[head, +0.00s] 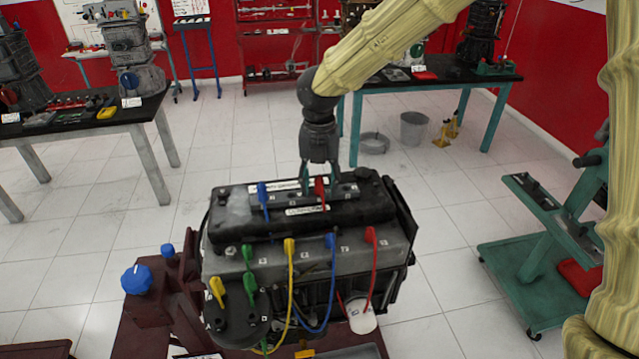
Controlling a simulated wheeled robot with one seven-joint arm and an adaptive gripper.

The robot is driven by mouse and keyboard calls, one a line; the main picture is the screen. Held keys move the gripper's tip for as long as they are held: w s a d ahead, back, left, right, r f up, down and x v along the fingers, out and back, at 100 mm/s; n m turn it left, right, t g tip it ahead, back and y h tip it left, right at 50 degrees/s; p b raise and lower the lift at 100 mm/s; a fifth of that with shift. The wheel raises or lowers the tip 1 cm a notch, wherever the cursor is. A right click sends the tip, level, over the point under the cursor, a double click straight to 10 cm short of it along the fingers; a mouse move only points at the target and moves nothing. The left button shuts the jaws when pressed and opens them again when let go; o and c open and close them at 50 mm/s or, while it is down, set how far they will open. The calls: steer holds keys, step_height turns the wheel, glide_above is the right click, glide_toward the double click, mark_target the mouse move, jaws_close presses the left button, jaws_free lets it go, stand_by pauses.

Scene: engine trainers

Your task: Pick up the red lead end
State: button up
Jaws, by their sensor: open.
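One red lead end (320,193) stands upright on the strip along the top of the engine (235,212). A second red lead end (370,235) sits on the engine's near ledge at the right, with a red cable hanging from it. My gripper (319,184) points down over the top strip, open. Its teal fingertips are close to the upper red end, which appears between or just in front of them. I cannot tell whether they touch it.
Blue (263,195), yellow (289,246) and green (247,253) lead ends stand nearby on the engine. A yellow cable and a blue cable hang down its front. A white cup (360,318) is below right. Work tables (135,118) stand behind; open floor lies between.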

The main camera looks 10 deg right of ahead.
mark_target(319, 178)
steer(key=shift+s, duration=0.1)
steer(key=shift+c, duration=0.3)
steer(key=shift+a, duration=0.1)
steer(key=c, duration=0.9)
steer(key=shift+r, duration=0.15)
steer(key=shift+r+b, duration=0.55)
steer(key=shift+b, duration=0.1)
step_height(319, 178, up, 2)
steer(key=shift+b, duration=0.6)
steer(key=s+a+b, duration=0.1)
steer(key=s, duration=0.4)
steer(key=s+r+b, duration=0.1)
steer(key=s+b, duration=0.1)
steer(key=s, duration=0.3)
steer(key=s+a+b, duration=0.1)
steer(key=s+b, duration=0.1)
steer(key=s, duration=0.3)
steer(key=shift+s+a+r, duration=0.3)
